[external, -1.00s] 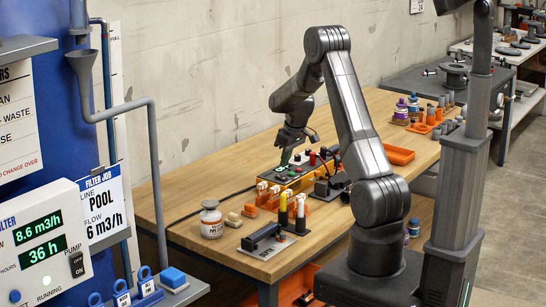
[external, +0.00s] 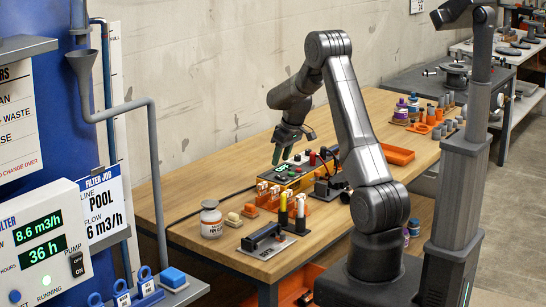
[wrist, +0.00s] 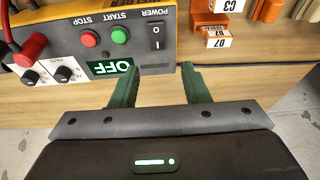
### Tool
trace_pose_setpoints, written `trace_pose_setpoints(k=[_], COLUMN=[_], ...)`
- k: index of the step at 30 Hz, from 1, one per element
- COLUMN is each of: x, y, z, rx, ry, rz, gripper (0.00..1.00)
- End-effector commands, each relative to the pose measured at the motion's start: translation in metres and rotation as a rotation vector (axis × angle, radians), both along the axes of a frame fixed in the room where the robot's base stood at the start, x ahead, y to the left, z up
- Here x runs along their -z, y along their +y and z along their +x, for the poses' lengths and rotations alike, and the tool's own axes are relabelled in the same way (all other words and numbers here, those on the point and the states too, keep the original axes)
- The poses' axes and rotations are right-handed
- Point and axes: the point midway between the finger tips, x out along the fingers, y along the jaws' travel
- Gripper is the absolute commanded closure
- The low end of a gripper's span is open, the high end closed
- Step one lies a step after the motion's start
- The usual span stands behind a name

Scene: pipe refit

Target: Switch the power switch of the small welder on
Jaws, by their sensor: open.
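The small welder (external: 290,176) is a yellow box with a dark control panel on the wooden bench. In the wrist view its panel (wrist: 185,42) appears upside down. The power switch (wrist: 157,37) is a black rocker marked O and I under the word POWER. A green sign (wrist: 110,68) reads OFF. Beside the switch are a green START button (wrist: 120,35) and a red STOP button (wrist: 89,39). My gripper (wrist: 160,78) is open and empty, its two green fingers apart near the panel's edge. In the external view my gripper (external: 293,147) is above the welder.
Red plugs and cables (wrist: 28,50) stick out at the panel's left in the wrist view. Orange holders with labelled blocks (wrist: 216,32) lie to the right.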

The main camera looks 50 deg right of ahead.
Motion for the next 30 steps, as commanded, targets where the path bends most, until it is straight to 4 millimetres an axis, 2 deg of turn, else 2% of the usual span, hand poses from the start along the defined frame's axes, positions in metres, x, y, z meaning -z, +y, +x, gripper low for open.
trace_pose_setpoints(k=[3,9,14,20,30], x=[-0.027,-0.067,-0.079,-0.057,0.014], y=[0.001,0.0,-0.001,-0.001,-0.001], z=[0.003,-0.002,-0.006,-0.007,-0.007], rx=[-0.014,-0.006,0.007,0.009,0.007], ry=[0.085,0.248,0.307,0.315,0.315], rz=[0.006,0.0,-0.009,-0.008,-0.007], gripper=[0.58,0.58,0.58,0.58,0.58])
